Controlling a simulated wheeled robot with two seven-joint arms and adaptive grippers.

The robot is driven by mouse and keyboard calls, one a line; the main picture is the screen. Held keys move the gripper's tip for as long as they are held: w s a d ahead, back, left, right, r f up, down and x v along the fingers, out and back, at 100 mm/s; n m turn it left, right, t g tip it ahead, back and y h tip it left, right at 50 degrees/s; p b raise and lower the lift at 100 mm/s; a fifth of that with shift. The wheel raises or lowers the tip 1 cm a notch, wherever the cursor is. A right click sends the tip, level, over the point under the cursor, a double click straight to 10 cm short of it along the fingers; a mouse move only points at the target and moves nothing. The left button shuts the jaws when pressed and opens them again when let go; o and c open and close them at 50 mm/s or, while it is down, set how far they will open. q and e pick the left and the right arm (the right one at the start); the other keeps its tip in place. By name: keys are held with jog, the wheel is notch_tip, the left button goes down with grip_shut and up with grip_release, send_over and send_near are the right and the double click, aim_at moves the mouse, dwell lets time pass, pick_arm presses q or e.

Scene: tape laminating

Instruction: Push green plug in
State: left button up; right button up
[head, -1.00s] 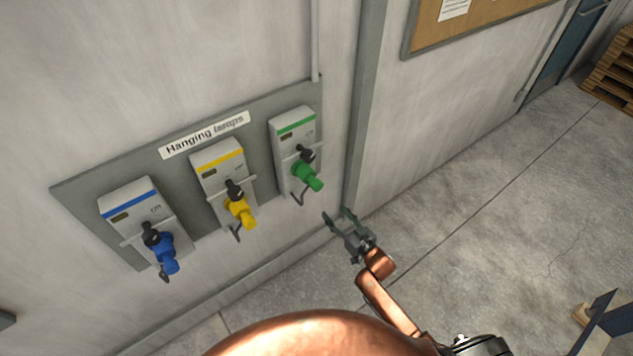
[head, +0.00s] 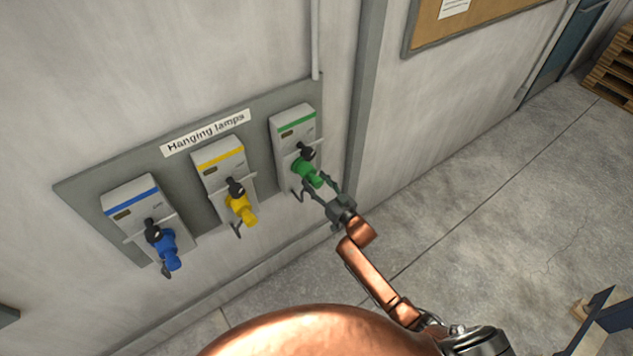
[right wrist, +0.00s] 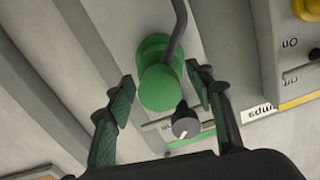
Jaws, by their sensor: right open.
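The green plug (head: 306,172) sits at the lower front of the right-hand grey socket box with the green stripe (head: 295,125). My right gripper (head: 318,183) is open, with its fingers around the sides of the green plug. In the right wrist view the green plug (right wrist: 160,85) lies between the two open fingers (right wrist: 160,92), with gaps showing on both sides. A black knob (right wrist: 186,122) is beside the plug. How deep the plug sits in its socket cannot be told. My left gripper is not in view.
A blue plug (head: 166,250) and a yellow plug (head: 241,209) are at the boxes to the left. The grey panel (head: 85,187) carries a "Hanging lamps" label (head: 205,132). Open concrete floor (head: 480,240) lies to the right.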

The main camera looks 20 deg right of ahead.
jog(key=shift+c, duration=0.2)
grip_shut()
dwell(0.4)
